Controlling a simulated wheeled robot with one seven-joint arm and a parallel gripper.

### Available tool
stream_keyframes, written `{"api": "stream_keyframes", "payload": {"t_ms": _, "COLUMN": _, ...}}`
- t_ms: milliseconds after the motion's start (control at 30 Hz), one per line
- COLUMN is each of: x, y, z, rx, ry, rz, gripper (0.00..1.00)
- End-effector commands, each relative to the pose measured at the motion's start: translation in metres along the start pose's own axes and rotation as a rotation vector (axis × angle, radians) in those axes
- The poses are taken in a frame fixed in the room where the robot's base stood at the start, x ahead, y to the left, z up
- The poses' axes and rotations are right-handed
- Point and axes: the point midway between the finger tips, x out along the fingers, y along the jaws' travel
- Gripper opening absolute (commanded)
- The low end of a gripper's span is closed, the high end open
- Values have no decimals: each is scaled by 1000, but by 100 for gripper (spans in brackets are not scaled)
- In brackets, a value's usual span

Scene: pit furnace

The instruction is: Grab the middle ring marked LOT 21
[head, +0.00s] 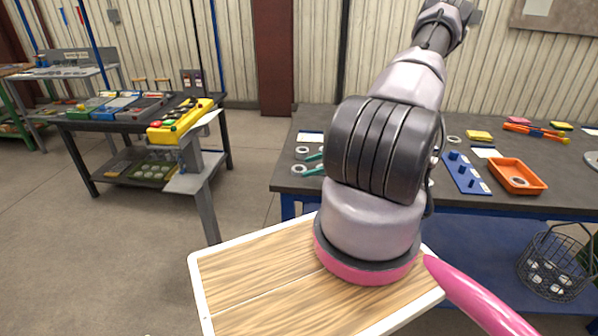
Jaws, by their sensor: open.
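Pale rings lie on the left part of the dark workbench (480,185), beside my arm. One ring (302,153) is farther back and another ring (298,169) is nearer. I cannot read any LOT mark or tell which is the middle ring. The gripper's body and the bench behind my arm are hidden.
On the bench's right are a blue block with pegs (466,173), an orange tray (517,176) and a small ring (454,139). A wire basket (556,262) is below. A yellow box (180,120) is at left, on another table. Floor between the tables is clear.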

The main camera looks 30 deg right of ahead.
Motion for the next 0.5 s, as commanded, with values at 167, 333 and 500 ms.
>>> {"api": "stream_keyframes", "payload": {"t_ms": 167, "x": 19, "y": 0, "z": 0, "rx": 0, "ry": -1, "rz": 1, "gripper": 97}}
{"api": "stream_keyframes", "payload": {"t_ms": 333, "x": 21, "y": 0, "z": 0, "rx": 0, "ry": 0, "rz": 0, "gripper": 97}}
{"api": "stream_keyframes", "payload": {"t_ms": 500, "x": 21, "y": 0, "z": 0, "rx": 0, "ry": 0, "rz": 0, "gripper": 62}}
